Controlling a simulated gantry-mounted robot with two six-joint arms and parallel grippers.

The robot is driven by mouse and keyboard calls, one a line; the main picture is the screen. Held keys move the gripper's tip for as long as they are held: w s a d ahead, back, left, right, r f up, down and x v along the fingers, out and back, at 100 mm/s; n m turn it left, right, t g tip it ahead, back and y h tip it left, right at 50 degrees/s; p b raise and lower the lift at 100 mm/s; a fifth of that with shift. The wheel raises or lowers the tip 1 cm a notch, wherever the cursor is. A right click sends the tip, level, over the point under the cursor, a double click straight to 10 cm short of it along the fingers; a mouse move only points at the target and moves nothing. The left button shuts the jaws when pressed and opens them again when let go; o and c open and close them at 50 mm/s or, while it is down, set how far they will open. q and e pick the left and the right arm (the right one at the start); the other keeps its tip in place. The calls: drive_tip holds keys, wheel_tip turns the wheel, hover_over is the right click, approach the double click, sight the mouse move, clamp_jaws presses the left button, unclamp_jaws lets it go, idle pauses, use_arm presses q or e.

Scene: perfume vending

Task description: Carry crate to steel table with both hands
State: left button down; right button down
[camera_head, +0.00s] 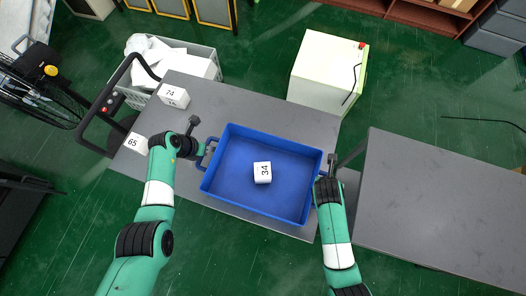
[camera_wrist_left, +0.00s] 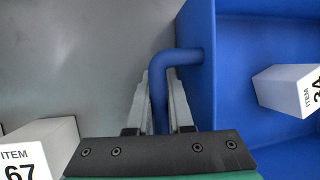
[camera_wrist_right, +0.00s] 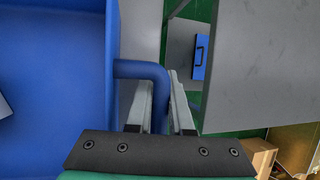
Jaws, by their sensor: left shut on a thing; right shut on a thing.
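The blue crate (camera_head: 233,186) is an open tray with a tube handle at each end. A white box marked 34 (camera_head: 262,172) lies inside it. The crate is on or just over a grey cart top (camera_head: 265,121); I cannot tell if it touches. My left gripper (camera_head: 204,151) is shut on the left handle, which shows in the left wrist view (camera_wrist_left: 161,90). My right gripper (camera_head: 321,178) is shut on the right handle, clear in the right wrist view (camera_wrist_right: 158,95). A grey table (camera_head: 450,205), apparently the steel table, stands to the right.
A pale cabinet (camera_head: 328,75) stands behind. A narrow gap separates cart and right table. The right table's visible top is bare.

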sight(207, 142)
use_arm(q)
drive_tip(key=shift+r, duration=0.2)
use_arm(e)
drive_tip(key=shift+r, duration=0.2)
